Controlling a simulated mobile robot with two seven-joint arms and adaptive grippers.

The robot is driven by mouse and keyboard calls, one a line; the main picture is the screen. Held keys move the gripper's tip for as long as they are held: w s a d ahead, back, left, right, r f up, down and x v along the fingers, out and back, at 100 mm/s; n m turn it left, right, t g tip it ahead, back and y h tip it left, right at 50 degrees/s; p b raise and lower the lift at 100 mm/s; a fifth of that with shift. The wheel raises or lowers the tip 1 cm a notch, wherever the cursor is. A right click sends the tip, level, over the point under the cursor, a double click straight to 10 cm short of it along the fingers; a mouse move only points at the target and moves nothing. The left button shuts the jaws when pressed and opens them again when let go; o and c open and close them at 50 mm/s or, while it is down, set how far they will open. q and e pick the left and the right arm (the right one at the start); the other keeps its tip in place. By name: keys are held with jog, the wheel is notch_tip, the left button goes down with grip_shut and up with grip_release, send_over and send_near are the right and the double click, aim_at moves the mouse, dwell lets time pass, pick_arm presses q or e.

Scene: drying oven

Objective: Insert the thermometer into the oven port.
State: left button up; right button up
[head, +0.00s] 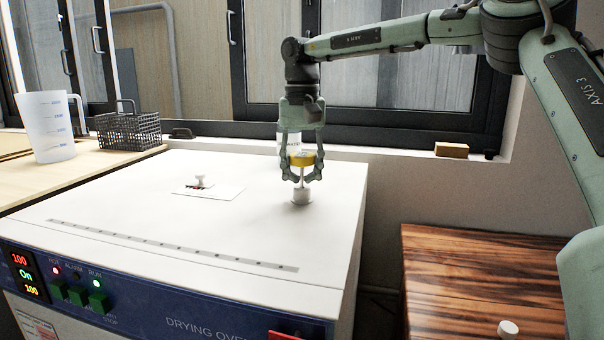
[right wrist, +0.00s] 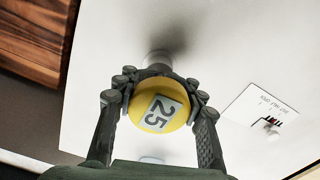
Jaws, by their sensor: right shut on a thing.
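The thermometer (head: 303,160) has a yellow head, which shows a "25" label in the right wrist view (right wrist: 158,108). My right gripper (head: 303,177) is shut on this head above the oven top, pointing down. A thin stem runs down from it to the white round port (head: 301,197) on the drying oven (head: 130,215). The stem's lower end meets the port's top in the head view; I cannot tell how deep it sits. In the right wrist view the port (right wrist: 158,58) shows just beyond the head, which hides the stem. My left gripper is not in view.
A small white knob (head: 200,180) stands on a printed card on the oven top. A measuring jug (head: 48,125) and wire basket (head: 128,131) stand at left. A wooden cabinet (head: 470,285) with a small white piece (head: 508,328) is at right. The window frame is behind.

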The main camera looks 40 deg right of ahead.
jog(key=shift+f+b, duration=0.3)
jog(key=shift+f, duration=0.5)
jog(key=o, duration=1.4)
jog(key=shift+c, duration=0.2)
notch_tip(320, 180, up, 12)
jog(key=shift+s+f, duration=0.1)
